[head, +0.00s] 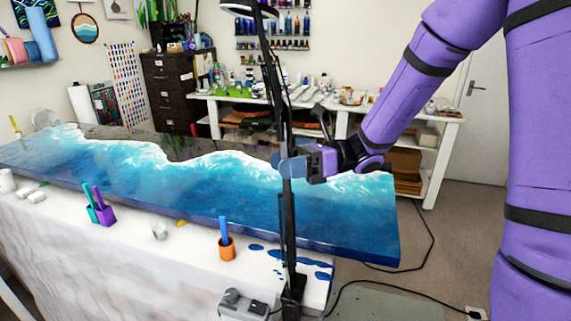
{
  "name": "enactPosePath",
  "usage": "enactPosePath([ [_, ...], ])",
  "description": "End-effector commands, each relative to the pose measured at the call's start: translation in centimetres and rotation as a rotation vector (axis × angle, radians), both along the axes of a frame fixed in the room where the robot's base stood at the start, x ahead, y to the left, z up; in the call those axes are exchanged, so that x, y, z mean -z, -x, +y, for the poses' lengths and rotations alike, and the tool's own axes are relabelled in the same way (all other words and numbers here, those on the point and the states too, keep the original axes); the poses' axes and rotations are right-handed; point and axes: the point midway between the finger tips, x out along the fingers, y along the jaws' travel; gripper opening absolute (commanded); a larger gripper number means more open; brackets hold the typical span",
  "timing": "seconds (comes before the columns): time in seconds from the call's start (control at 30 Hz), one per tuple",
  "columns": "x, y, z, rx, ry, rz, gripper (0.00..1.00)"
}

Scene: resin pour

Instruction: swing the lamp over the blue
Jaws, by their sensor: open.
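The lamp (289,222) is a tall, thin black stand at the near edge of the table. Its arm (270,70) rises to a round lamp head (248,8) at the top edge of the view, partly cut off. The blue resin (345,212) covers the near side of the long slab, with white wave-like edges along a dark far side. My gripper (288,167) is open at the lamp's upright, about mid-height, above the slab. Its fingers overlap the upright in this view; I cannot tell whether they touch it.
Purple-and-teal cups (106,214) and an orange cup (227,248) holding sticks stand on the white front cover. Blue spills lie near the lamp base. A grey box (243,303) sits beside it. Cables run over the floor at right. White shelves (350,110) stand behind.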

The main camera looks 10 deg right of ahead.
Motion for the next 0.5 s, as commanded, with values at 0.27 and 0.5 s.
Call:
enactPosePath([
  [0.27,0.00,0.00,-0.02,0.000,0.000,0.000,0.27],
  [0.5,0.00,-0.04,0.07,-0.011,0.000,-0.001,0.00],
])
